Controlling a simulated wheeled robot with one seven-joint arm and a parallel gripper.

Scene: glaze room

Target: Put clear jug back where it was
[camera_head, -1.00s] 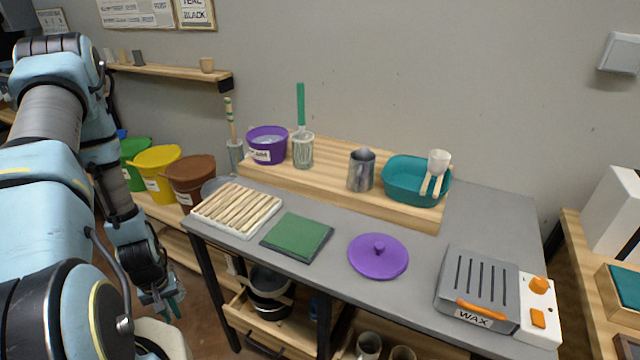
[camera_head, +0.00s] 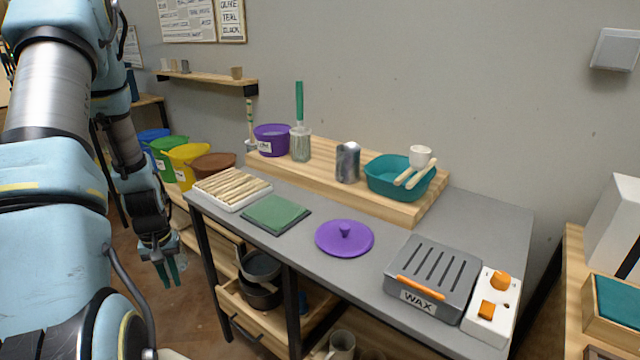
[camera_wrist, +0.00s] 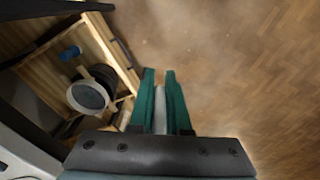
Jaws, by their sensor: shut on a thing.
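My gripper (camera_head: 171,272) hangs low at the left of the grey worktable, over the floor. Its teal fingers (camera_wrist: 162,100) are closed on a pale, see-through thing, which looks like the clear jug (camera_wrist: 160,112). In the wrist view only a narrow strip of the jug shows between the fingers. In the head view a faint clear edge shows beside the fingertips; most of the jug is hidden or too small to make out.
The grey worktable (camera_head: 468,215) holds a wooden riser (camera_head: 322,178) with a purple bucket (camera_head: 271,140), metal pitcher (camera_head: 347,163) and teal basin (camera_head: 388,182). A purple lid (camera_head: 344,239) and wax heater (camera_head: 430,278) lie in front. Wooden floor is open.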

